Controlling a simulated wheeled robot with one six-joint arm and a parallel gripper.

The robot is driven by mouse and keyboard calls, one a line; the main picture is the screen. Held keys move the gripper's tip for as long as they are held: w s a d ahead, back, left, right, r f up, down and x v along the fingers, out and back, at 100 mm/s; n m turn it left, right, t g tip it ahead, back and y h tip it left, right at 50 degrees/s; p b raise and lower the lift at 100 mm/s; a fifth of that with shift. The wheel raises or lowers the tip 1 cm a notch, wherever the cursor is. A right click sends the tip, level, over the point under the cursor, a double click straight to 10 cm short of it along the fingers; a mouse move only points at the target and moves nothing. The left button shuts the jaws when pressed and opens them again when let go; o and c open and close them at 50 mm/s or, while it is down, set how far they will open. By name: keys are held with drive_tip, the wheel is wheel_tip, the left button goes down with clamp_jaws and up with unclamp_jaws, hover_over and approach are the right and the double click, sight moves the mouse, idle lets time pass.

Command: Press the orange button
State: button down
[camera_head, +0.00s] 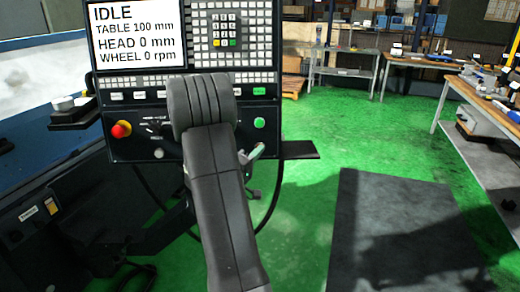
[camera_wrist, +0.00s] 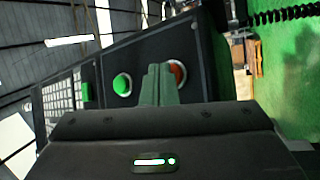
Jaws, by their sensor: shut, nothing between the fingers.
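In the wrist view an orange-red round button (camera_wrist: 180,71) sits on the dark control panel. It is partly covered by my gripper's fingers, and contact cannot be told. My gripper (camera_wrist: 160,72) is shut and empty, its fingers pointing at the panel just beside this button. In the head view my gripper (camera_head: 257,150) shows at the panel's lower right, below a round green button (camera_head: 260,122); the orange-red button cannot be made out there. The green button also shows in the wrist view (camera_wrist: 122,84), left of the fingers.
A small shelf (camera_head: 300,149) juts out at the panel's right. A dark mat (camera_head: 400,230) lies on the open green floor; benches stand farther right.

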drive_tip(key=shift+s, duration=0.15)
drive_tip(key=shift+s+r, duration=0.15)
drive_tip(key=shift+s, duration=0.5)
drive_tip(key=s, duration=0.5)
drive_tip(key=shift+d+r, duration=0.25)
drive_tip(key=shift+r, duration=0.15)
drive_tip(key=shift+w, duration=0.15)
idle(0.4)
drive_tip(key=s, duration=0.4)
drive_tip(key=shift+d+r, duration=0.15)
drive_tip(key=shift+r, duration=0.2)
